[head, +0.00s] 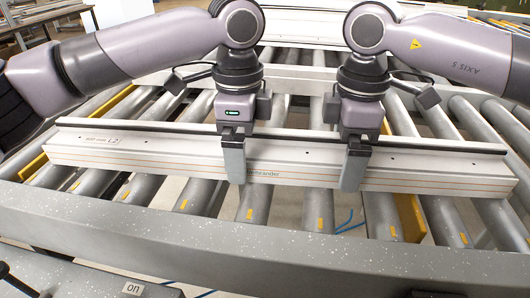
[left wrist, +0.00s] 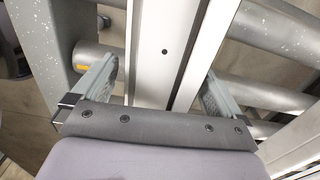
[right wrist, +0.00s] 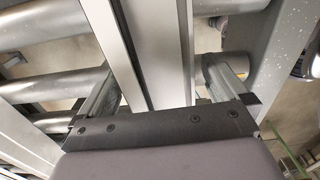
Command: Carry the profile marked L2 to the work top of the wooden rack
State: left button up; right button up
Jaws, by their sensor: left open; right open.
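A long white profile (head: 300,150) with thin orange lines and a black strip along its far edge lies across the rollers; small print near its left end appears to read L2. My left gripper (head: 235,162) is over it left of the middle, and my right gripper (head: 357,165) is over it right of the middle. Each has its near finger in front of the profile's front face; the far fingers are hidden in the head view. In the left wrist view (left wrist: 158,80) and right wrist view (right wrist: 166,75), the fingers stand open on either side of the profile, with gaps visible.
The grey roller conveyor (head: 160,190) has a speckled front rail (head: 250,248) and a label reading "on" (head: 132,289). Another white profile (head: 300,26) lies further back, behind my arms. A wooden-topped table or rack (head: 45,17) stands at the far left.

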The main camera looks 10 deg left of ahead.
pick_arm(q)
jog(key=shift+f, duration=0.5)
pick_arm(e)
jog(key=shift+f, duration=0.5)
pick_arm(q)
jog(key=c, duration=1.8)
pick_arm(e)
jog(key=c, duration=1.8)
pick_arm(q)
jog(key=shift+r, duration=0.1)
pick_arm(e)
jog(key=shift+r, duration=0.1)
pick_arm(q)
jog(key=shift+r, duration=0.1)
pick_arm(e)
jog(key=shift+r, duration=0.1)
